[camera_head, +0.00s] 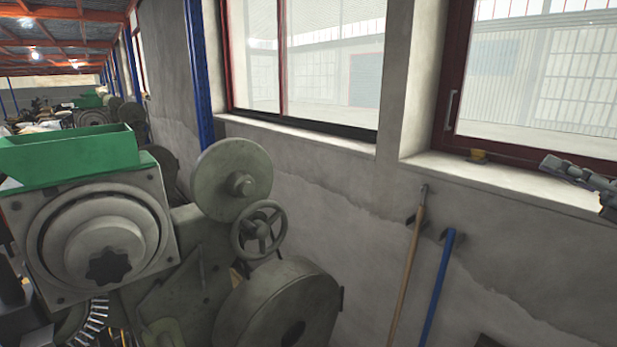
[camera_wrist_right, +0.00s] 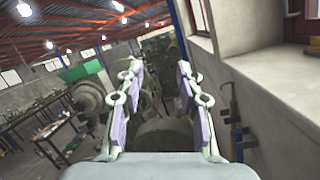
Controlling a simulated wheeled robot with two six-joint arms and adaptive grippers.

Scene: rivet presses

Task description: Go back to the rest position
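My right gripper (camera_head: 572,172) shows at the right edge of the head view, level with the window sill and cut off by the frame. In the right wrist view my right gripper (camera_wrist_right: 160,72) points away from the camera, its two padded fingers wide apart. Nothing is between the fingers. My left gripper is not in the head view.
A grey-green rivet press (camera_head: 190,265) with wheels fills the lower left, a green hopper (camera_head: 70,152) on top. A wall (camera_head: 330,215) with windows runs along the right. A wooden-handled tool (camera_head: 407,265) and a blue-handled tool (camera_head: 438,285) hang there.

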